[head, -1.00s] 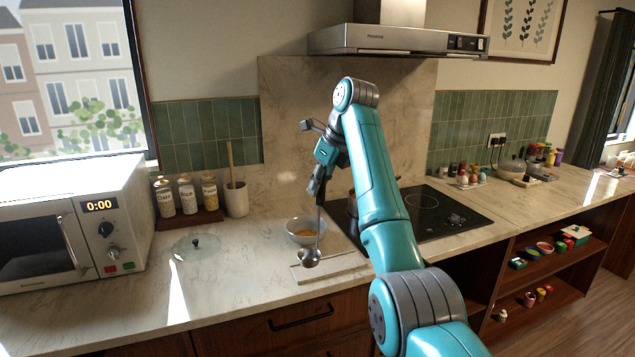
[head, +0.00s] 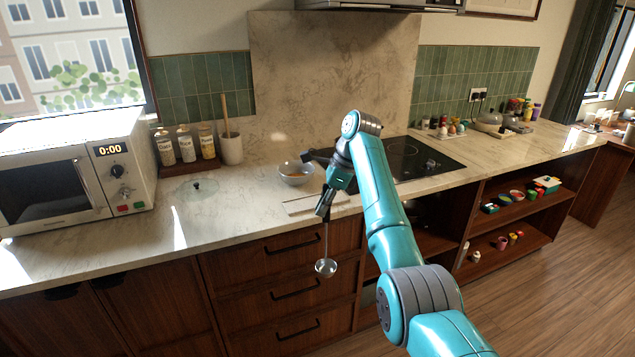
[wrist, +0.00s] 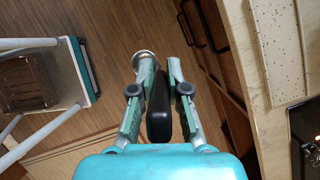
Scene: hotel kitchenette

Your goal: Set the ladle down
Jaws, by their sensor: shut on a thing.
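My gripper (head: 324,210) is shut on the ladle (head: 326,267), which hangs bowl-down in front of the wooden drawers, beyond the worktop's front edge. In the wrist view, my gripper (wrist: 160,72) has the ladle's black handle (wrist: 159,112) between its fingers. The ladle's round metal bowl shows past the left fingertip. The ladle touches no surface that I can see.
A pale flat board (head: 300,206) lies at the worktop's front edge, partly behind my gripper. A bowl (head: 296,173) stands behind it. A glass lid (head: 196,187) lies left on clear worktop. The black hob (head: 430,160) is partly hidden by my arm.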

